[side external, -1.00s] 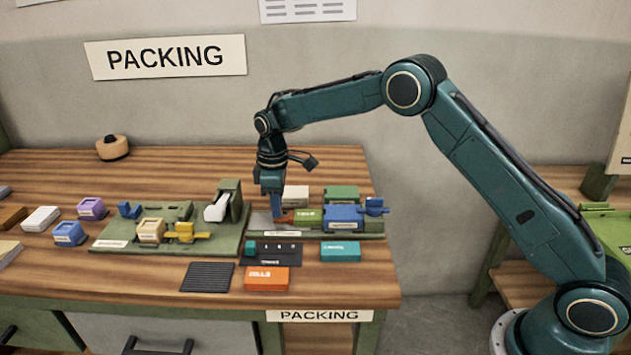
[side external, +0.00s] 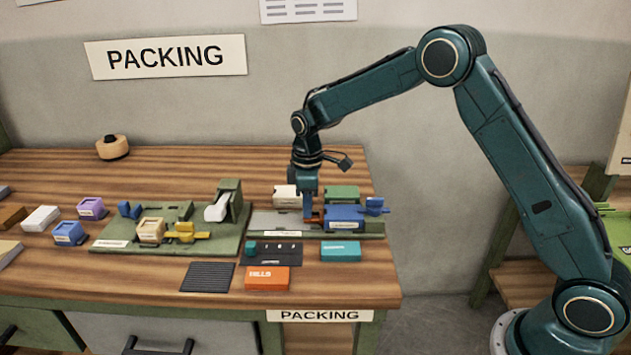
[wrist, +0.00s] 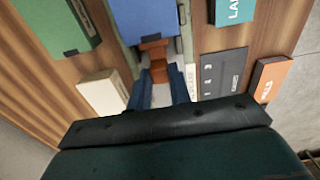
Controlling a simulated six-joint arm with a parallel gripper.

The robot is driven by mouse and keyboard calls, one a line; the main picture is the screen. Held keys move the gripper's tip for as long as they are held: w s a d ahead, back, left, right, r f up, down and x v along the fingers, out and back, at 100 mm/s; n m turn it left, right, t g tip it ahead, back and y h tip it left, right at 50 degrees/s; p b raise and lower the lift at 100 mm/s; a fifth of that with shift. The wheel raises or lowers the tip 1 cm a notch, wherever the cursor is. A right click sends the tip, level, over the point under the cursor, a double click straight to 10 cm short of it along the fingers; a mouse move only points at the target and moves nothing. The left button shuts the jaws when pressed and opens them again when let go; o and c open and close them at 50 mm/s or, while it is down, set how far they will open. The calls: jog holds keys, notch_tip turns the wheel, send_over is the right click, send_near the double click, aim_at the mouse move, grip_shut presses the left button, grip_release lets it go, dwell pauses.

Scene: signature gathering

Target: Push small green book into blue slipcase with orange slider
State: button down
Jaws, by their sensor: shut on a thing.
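My gripper (side external: 307,207) points down and is shut on the orange slider (side external: 315,218), at the left end of the blue slipcase (side external: 345,217). In the wrist view the fingers (wrist: 160,92) hold the slider (wrist: 153,52) from behind, and its front meets the near end of the slipcase (wrist: 145,20). The slipcase lies on the right-hand fixture, with a blue piece (side external: 374,205) at its right end. The small green book is not visible now; the space between slider and slipcase is closed up.
A white box (side external: 286,196) and a darker green box (side external: 342,193) stand just behind the fixture. A black plate (side external: 272,253), a teal box (side external: 340,251) and an orange box (side external: 267,279) lie in front. A green board (side external: 115,232) with blocks is to the left.

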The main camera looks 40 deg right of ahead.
jog(key=c, duration=1.5)
grip_release()
jog(key=shift+s+d, duration=0.3)
jog(key=shift+d, duration=0.05)
jog(key=shift+o, duration=1.1)
jog(key=shift+w+a, duration=0.1)
jog(key=shift+a, duration=0.05)
notch_tip(320, 180, up, 14)
